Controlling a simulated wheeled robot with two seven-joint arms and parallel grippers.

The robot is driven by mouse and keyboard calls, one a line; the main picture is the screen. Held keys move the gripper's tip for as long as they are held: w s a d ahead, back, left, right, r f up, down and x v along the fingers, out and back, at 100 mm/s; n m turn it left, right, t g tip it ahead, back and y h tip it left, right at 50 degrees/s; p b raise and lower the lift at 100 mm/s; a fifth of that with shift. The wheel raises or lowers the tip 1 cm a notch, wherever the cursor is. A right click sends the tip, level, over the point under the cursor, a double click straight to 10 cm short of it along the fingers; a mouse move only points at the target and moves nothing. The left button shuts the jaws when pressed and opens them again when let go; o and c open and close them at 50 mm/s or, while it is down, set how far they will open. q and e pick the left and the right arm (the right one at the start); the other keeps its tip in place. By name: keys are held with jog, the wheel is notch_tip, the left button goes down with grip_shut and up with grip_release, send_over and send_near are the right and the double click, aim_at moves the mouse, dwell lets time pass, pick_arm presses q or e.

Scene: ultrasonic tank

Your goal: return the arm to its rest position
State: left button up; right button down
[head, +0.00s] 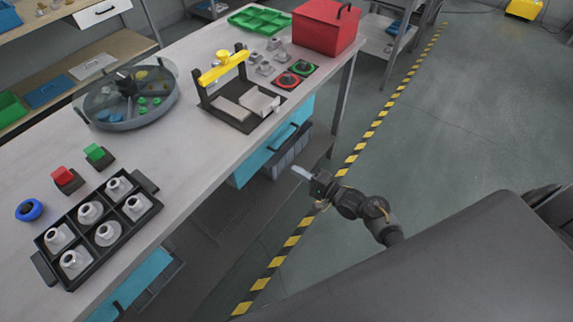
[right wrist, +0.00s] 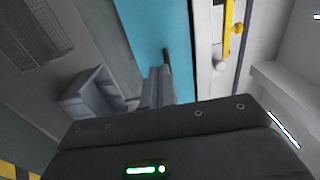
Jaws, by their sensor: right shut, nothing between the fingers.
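My right gripper (head: 303,173) is out in the air past the bench's right edge, over the floor near the striped line. Its fingers are shut and empty. In the right wrist view its fingers (right wrist: 158,95) point toward the blue drawer front (right wrist: 148,35) under the bench. The rest of my right arm (head: 365,210) reaches back to the lower right. My left gripper is in neither view.
The bench (head: 190,190) holds a black tray of metal parts (head: 127,212), a round tank (head: 128,105), a yellow-handled fixture (head: 225,65), a red box (head: 325,25) and a green tray (head: 260,20). A grey bin (head: 285,155) is below. Floor (head: 450,120) to the right is clear.

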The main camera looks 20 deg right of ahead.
jog(key=v, duration=0.2)
jog(key=shift+s+d, duration=0.1)
jog(key=shift+s, duration=0.15)
